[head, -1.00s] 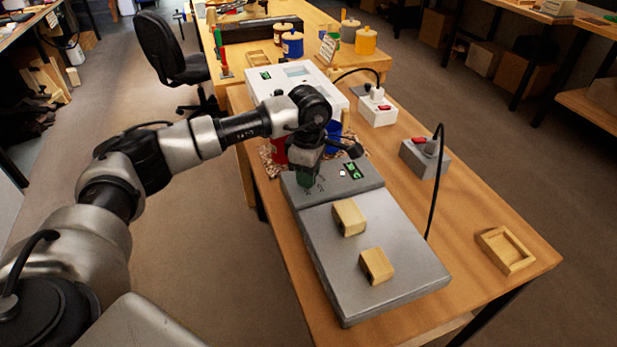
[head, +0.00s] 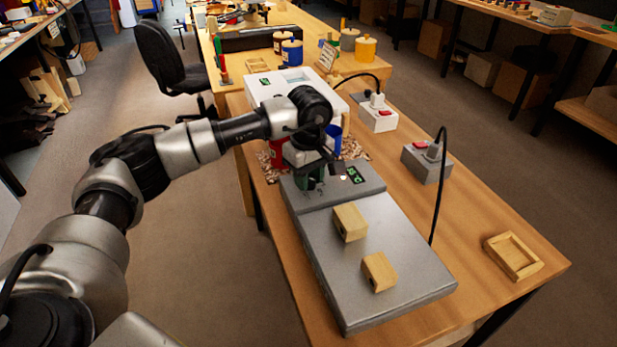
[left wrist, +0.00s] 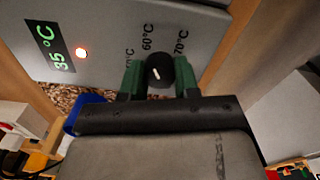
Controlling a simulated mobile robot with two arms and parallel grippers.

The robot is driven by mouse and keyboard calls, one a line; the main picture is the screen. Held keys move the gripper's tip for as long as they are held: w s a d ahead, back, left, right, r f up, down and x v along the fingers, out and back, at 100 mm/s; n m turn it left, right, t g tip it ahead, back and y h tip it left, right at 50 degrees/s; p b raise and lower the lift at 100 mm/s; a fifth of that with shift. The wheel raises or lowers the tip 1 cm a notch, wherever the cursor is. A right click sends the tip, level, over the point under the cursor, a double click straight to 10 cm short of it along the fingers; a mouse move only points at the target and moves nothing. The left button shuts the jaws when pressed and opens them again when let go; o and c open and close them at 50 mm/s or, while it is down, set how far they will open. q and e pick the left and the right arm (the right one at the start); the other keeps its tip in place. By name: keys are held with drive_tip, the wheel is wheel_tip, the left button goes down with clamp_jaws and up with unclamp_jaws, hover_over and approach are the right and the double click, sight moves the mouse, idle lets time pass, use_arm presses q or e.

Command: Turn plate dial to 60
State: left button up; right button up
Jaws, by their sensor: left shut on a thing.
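The plate dial (left wrist: 158,71) is a small round black knob with a short white mark, on the plate's grey control panel (left wrist: 205,30). My left gripper (left wrist: 158,78) has its two green fingers on either side of the knob and is shut on it. The labels 60°C and 70°C show beside the knob, with another label partly hidden by a finger. I cannot tell exactly which label the mark points at. The green display (left wrist: 48,45) reads 35 °C, beside a lit lamp (left wrist: 81,53). In the head view, the left gripper (head: 308,182) hides the dial. My right gripper is not in view.
Two wooden blocks (head: 350,222) (head: 379,271) lie on the grey plate (head: 335,285). A white box unit (head: 265,90), a red can (head: 277,152) and a blue can (head: 334,136) stand behind. Socket boxes (head: 427,162) with a black cable and a wooden tray (head: 513,256) are at right.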

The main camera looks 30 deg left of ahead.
use_arm(q)
drive_tip(key=shift+r, duration=0.15)
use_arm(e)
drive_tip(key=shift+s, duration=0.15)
use_arm(q)
drive_tip(key=o, duration=0.9)
wheel_tip(320, 180, up, 11)
drive_tip(key=shift+f, duration=0.2)
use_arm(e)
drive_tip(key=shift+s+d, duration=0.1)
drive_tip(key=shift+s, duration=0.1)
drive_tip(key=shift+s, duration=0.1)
